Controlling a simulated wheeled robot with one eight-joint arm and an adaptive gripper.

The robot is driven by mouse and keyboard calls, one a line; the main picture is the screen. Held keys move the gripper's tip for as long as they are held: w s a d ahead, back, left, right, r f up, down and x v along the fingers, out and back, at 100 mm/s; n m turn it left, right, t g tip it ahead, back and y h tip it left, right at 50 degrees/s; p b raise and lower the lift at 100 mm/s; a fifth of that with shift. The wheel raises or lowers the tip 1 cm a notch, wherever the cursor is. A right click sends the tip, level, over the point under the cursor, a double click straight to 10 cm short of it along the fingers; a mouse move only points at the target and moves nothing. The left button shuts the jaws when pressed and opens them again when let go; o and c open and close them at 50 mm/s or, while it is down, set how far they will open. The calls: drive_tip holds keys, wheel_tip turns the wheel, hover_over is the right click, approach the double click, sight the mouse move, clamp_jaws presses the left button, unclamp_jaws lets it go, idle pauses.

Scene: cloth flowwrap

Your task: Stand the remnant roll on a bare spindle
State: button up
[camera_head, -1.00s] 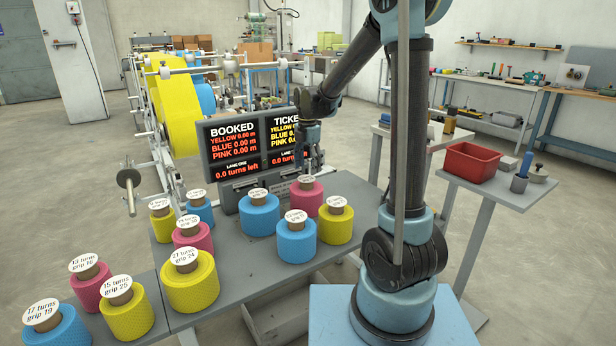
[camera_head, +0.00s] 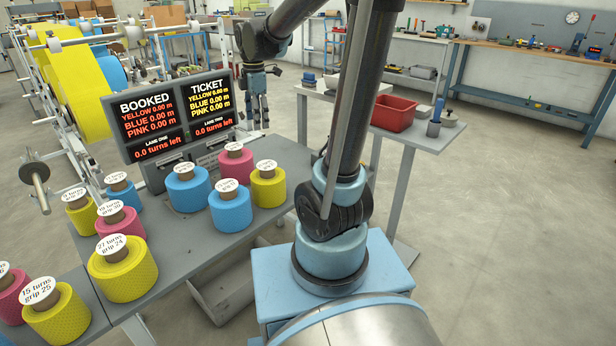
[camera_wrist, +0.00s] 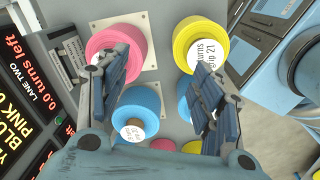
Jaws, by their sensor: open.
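Several yellow, blue and pink rolls with labelled cores stand on the grey table; which is the remnant roll I cannot tell. Small ones at the left include a blue roll (camera_head: 123,194) and a yellow roll (camera_head: 80,218). I see no clearly bare upright spindle.
The display board (camera_head: 177,115) stands behind the rolls. A rack with a grey disc on a bar (camera_head: 34,173) is at the left. A red bin (camera_head: 393,113) sits on a side table at the right. The floor at the right is clear.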

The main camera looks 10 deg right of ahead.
drive_tip(key=s+d+f+m, duration=0.3)
drive_tip(key=s+d+m, duration=0.1)
drive_tip(key=s+m, duration=0.2)
drive_tip(key=s+d+f+m+t, duration=0.1)
drive_tip(key=s+d+f+m, duration=0.3)
drive_tip(key=s+m, duration=0.3)
drive_tip(key=s+d+f+m, duration=0.4)
drive_tip(key=s+m, duration=0.3)
drive_tip(key=s, duration=0.3)
drive_tip(key=shift+s+d+t, duration=0.2)
drive_tip(key=shift+d+t, duration=0.1)
drive_tip(key=shift+d, duration=0.1)
drive_tip(key=shift+f, duration=0.1)
